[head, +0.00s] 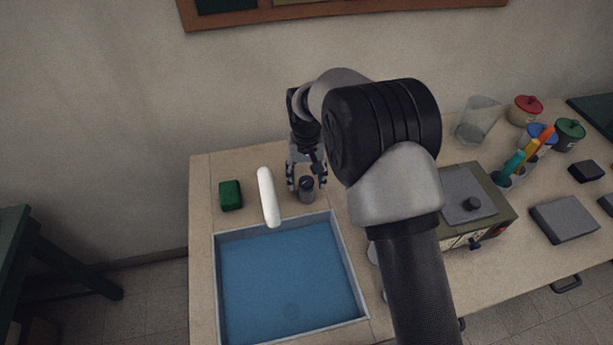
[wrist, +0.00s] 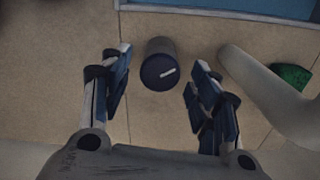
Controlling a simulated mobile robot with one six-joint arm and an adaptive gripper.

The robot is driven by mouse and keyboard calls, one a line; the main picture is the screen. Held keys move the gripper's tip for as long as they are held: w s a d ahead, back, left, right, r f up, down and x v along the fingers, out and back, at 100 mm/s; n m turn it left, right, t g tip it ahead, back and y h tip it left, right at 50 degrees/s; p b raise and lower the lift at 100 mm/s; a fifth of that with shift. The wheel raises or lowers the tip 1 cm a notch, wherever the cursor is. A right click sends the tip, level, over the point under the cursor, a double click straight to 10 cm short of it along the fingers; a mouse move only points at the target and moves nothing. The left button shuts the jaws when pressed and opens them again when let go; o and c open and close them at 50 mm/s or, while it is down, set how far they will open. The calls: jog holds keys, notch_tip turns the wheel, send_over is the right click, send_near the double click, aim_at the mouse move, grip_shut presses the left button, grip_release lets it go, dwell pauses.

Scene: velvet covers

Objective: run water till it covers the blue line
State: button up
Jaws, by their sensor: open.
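The sink basin (head: 222,290) has pale walls and holds blue water, with a round drain faintly visible below. No separate blue line can be made out. A white spout (head: 268,197) reaches over the basin's back edge; I cannot make out a stream from it. A dark tap knob (head: 306,193) stands behind the basin, right of the spout. In the wrist view the knob (wrist: 160,72) has a dark blue top with a white mark. My gripper (head: 306,180) is open above the knob; in the wrist view its fingers (wrist: 162,62) flank it with gaps on both sides.
A green sponge (head: 230,195) lies left of the spout. Right of my arm are an olive box (head: 487,215), a clear beaker (head: 478,120), lidded jars (head: 526,110), and a grey slab (head: 563,219). The wall stands close behind the counter.

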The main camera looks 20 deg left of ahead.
aim_at(307, 181)
notch_tip(307, 181, up, 12)
dwell(0.6)
dwell(0.4)
